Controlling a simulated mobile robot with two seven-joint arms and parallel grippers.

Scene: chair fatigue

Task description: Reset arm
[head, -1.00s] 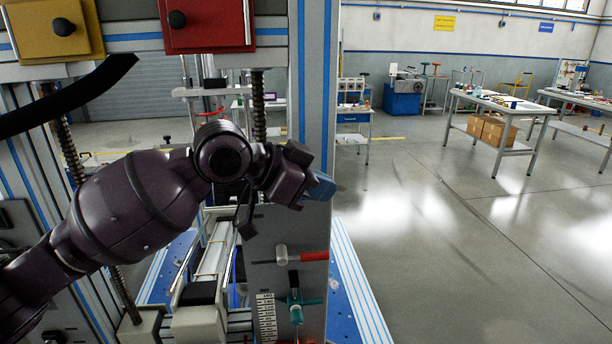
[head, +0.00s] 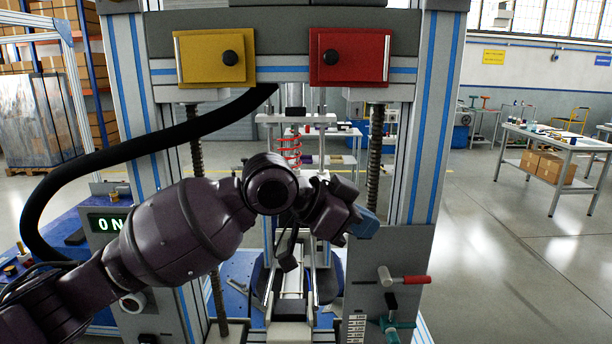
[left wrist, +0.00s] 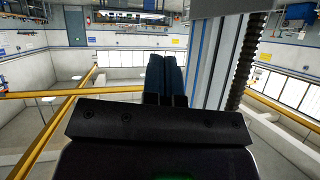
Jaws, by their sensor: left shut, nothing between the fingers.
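My left arm comes in from the left in the head view, and its gripper (head: 364,224) is held in front of the test machine, left of the panel with the red-handled lever. The left wrist view shows its two blue-black fingers (left wrist: 166,80) side by side and closed, with nothing between them. The test machine (head: 432,120) is a tall grey frame with blue stripes. My right gripper is not in view.
The frame carries a yellow box (head: 214,58) and a red box (head: 349,58). Below right is a red-handled lever (head: 404,280). At left is a lit display (head: 107,222). A work table (head: 550,145) stands at the right, with open floor before it.

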